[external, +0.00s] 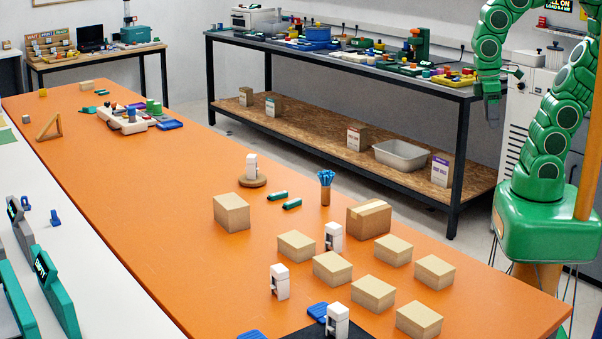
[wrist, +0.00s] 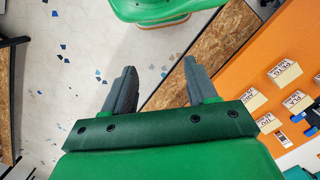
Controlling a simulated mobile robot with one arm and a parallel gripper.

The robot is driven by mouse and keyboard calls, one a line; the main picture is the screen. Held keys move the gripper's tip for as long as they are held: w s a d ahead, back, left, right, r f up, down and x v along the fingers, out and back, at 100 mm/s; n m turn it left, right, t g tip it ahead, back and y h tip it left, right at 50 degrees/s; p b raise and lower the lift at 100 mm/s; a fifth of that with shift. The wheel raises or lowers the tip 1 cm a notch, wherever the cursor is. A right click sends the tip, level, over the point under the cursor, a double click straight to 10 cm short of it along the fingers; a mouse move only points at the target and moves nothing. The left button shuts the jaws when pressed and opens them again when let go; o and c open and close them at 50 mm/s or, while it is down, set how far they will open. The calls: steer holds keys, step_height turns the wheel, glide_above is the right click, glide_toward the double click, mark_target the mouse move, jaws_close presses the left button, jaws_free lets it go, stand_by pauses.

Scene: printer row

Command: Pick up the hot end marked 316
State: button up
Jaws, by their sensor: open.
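Several white blocks, which look like the hot ends, stand upright on the orange table in the external view. One stands on a round brown disc (external: 251,167), one is among the cardboard boxes (external: 333,237), one is left of the boxes (external: 279,282), and one is at the near edge of the picture (external: 337,322). No number is readable on any, so I cannot tell which is 316. My gripper (external: 489,92) is raised at the right, well away from them. In the wrist view my gripper (wrist: 160,66) is open and empty above the floor.
The orange table (external: 150,215) carries several small boxes (external: 372,293), a cup of blue sticks (external: 325,190) and green pieces (external: 291,203). A black workbench (external: 340,68) with a lower shelf stands behind. The left-middle tabletop is mostly clear.

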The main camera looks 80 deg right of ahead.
steer(key=n+g+y, duration=0.2)
steer(key=n+y, duration=0.1)
steer(key=n, duration=2.4)
glide_above(335, 239)
steer(key=w+d, duration=0.2)
steer(key=d, duration=0.2)
steer(key=f, duration=1.8)
steer(key=shift+d, duration=0.2)
steer(key=shift+w+a+f+n, duration=0.1)
steer(key=shift+a+f+n, duration=0.05)
steer(key=shift+f+n, duration=0.25)
steer(key=shift+a+f, duration=0.1)
steer(key=shift+f, duration=0.15)
steer(key=shift+a+x, duration=0.1)
steer(key=shift+x, duration=1.7)
steer(key=shift+a+x, duration=0.15)
steer(key=shift+x, duration=1.6)
